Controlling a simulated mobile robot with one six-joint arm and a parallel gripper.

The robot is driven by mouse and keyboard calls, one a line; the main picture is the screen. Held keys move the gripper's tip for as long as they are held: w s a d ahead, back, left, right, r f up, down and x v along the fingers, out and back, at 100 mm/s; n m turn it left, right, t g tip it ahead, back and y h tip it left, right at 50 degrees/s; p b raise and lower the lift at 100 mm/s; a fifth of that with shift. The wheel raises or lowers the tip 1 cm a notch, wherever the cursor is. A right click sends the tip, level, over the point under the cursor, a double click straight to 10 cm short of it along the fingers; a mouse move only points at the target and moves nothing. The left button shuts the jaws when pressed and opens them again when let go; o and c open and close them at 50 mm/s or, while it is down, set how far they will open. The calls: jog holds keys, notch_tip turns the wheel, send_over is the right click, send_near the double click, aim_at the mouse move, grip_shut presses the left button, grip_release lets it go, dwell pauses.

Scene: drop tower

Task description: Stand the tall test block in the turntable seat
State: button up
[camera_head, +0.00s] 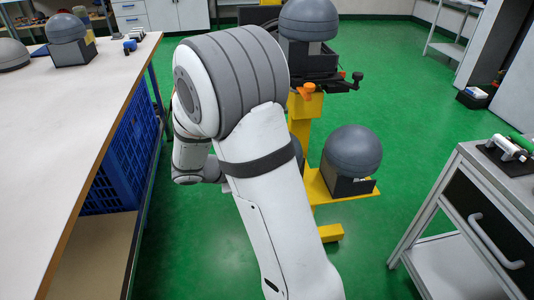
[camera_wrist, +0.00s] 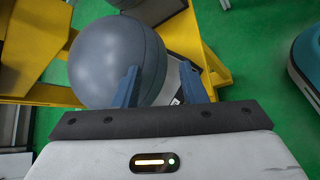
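I cannot pick out the tall test block or the turntable seat for sure in either view. My gripper (camera_wrist: 162,82) shows in the wrist view with its two blue fingers spread apart. No held object shows between them. A large grey dome (camera_wrist: 112,58) lies beyond the fingers, and the left finger overlaps its edge in the picture. I cannot tell whether they touch. In the head view my white and grey arm fills the middle and hides the gripper.
A yellow stand (camera_head: 300,120) carries an upper grey dome (camera_head: 308,20) on a black base with an orange knob (camera_head: 305,91). A lower grey dome (camera_head: 352,150) sits near the floor. A long table (camera_head: 60,130) is left, a drawer cabinet (camera_head: 490,215) right. Green floor lies between.

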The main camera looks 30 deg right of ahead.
jog(key=w+a+f+n+t+h+p, duration=0.1)
jog(key=w+a+f+n+t, duration=0.25)
jog(key=w, duration=0.25)
jog(key=w+a+f+n+t+h, duration=0.1)
jog(key=w+a+f+n+t, duration=0.1)
jog(key=w+n+t, duration=0.4)
jog(key=s+d+f+n+b, duration=0.1)
jog(key=s+d+f, duration=0.1)
jog(key=d, duration=0.1)
jog(key=s+d+f+n+g+h+b, duration=0.1)
jog(key=s+d+f, duration=0.1)
jog(key=d, duration=0.1)
jog(key=s+d+f+n+h+b, duration=0.1)
jog(key=s+d+f+b, duration=0.1)
jog(key=d, duration=0.1)
jog(key=shift+d+g, duration=0.15)
jog(key=shift+g, duration=0.2)
jog(key=shift+n, duration=0.25)
jog(key=x, duration=0.2)
jog(key=b+x, duration=0.1)
jog(key=x, duration=0.1)
jog(key=b+x, duration=0.1)
jog(key=x, duration=0.2)
jog(key=shift+s+d+r, duration=0.1)
jog(key=shift+s+d, duration=0.1)
jog(key=shift+d, duration=0.05)
jog(key=shift+w+d, duration=0.15)
jog(key=shift+d, duration=0.1)
jog(key=shift+c, duration=0.2)
grip_shut()
